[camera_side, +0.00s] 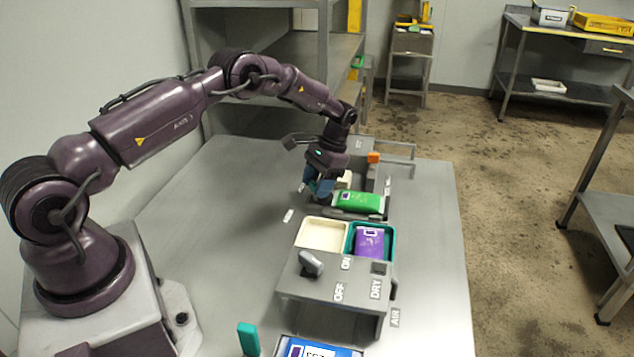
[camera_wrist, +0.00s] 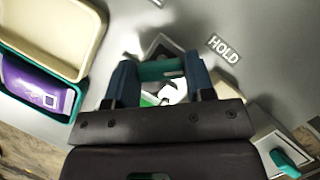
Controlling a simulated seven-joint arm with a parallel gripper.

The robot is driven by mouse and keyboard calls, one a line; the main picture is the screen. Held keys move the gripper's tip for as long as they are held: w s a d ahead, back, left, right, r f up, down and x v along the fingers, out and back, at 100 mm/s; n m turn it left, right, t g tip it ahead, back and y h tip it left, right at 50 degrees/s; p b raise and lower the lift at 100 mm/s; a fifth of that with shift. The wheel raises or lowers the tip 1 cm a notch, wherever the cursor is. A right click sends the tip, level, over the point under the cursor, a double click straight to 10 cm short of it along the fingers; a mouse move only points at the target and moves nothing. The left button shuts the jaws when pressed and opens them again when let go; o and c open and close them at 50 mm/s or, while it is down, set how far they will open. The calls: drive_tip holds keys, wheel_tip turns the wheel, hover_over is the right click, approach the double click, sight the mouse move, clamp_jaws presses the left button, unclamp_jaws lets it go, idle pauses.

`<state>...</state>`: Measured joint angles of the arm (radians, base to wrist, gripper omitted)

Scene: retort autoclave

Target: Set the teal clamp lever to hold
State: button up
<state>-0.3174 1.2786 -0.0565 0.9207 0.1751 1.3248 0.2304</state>
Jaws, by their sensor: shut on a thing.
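My gripper (camera_side: 318,190) is low over the table at the left of the green pouch (camera_side: 357,202) in the side view. In the wrist view its two dark blue fingers (camera_wrist: 161,72) are shut on the teal clamp lever (camera_wrist: 160,70), which shows as a teal bar between them. A dark grey mount shows just behind the lever. The HOLD label (camera_wrist: 223,48) lies on the grey surface to the right of the fingers. The lever's lower part is hidden by my gripper, and I cannot tell its exact angle.
A cream tray (camera_side: 299,236) and a teal tray (camera_side: 391,243) with a purple pouch (camera_side: 369,243) stand nearer the side camera. A grey box (camera_side: 320,281) with a knob stands before them. Another teal piece (camera_side: 248,338) stands at the front. The table's left is clear.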

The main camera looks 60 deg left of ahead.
drive_tip(key=o, duration=0.9)
drive_tip(key=shift+v, duration=6.55)
